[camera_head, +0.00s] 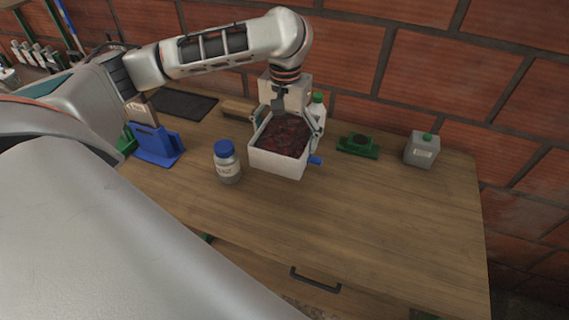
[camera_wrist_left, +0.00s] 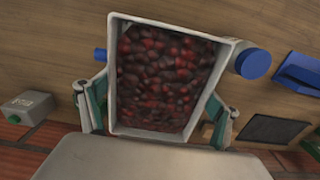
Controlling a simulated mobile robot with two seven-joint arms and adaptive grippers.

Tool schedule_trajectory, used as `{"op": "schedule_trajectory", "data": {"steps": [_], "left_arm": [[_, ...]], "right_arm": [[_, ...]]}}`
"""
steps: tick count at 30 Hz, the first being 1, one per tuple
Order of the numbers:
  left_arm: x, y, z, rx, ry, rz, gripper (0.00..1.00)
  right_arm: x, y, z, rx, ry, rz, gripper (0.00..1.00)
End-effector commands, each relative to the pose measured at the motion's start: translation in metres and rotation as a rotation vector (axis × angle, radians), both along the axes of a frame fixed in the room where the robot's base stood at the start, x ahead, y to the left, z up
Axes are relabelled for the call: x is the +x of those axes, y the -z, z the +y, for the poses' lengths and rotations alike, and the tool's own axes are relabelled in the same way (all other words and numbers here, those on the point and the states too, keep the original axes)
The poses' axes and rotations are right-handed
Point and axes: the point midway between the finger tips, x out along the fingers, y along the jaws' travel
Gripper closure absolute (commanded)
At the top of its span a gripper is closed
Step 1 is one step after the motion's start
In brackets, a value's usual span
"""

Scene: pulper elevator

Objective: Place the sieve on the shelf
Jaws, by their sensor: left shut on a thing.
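My left gripper (camera_head: 286,121) is shut on a white square box (camera_head: 277,164) filled with dark red berries. In the left wrist view its greenish fingers press on opposite sides of the box (camera_wrist_left: 113,72). The box is upright, above or on the wooden worktop; I cannot tell if it touches it. I cannot tell whether this box is the sieve, and no other sieve is clear. No shelf can be made out. My right gripper is not in view.
On the worktop (camera_head: 400,220), a blue-lidded jar (camera_head: 228,164) stands just left of the box. A blue holder (camera_head: 156,146) is further left. A green tray (camera_head: 358,147) and grey canister (camera_head: 421,151) are to the right. The front right is clear. A brick wall (camera_head: 440,80) stands behind.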

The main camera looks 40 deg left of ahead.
Motion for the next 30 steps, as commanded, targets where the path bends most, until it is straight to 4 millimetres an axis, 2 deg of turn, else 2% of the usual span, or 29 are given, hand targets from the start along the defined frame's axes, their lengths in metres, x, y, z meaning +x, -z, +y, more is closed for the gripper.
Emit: {"op": "schedule_trajectory", "data": {"steps": [3, 9, 14, 22, 30], "left_arm": [[-0.001, 0.026, -0.001, -0.002, -0.002, 0.005, 0.42], [0.0, 0.054, 0.0, -0.001, 0.0, 0.002, 0.42], [0.0, 0.063, 0.0, -0.002, -0.002, 0.0, 0.42], [0.0, 0.095, 0.0, -0.001, -0.001, 0.002, 0.42], [0.001, 0.098, 0.0, -0.001, -0.002, -0.002, 0.42]], "right_arm": [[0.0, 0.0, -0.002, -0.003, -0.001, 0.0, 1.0], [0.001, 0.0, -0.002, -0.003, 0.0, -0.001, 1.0], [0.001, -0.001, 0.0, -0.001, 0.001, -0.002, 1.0], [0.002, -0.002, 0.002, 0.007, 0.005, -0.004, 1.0], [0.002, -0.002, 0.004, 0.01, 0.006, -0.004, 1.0]]}}
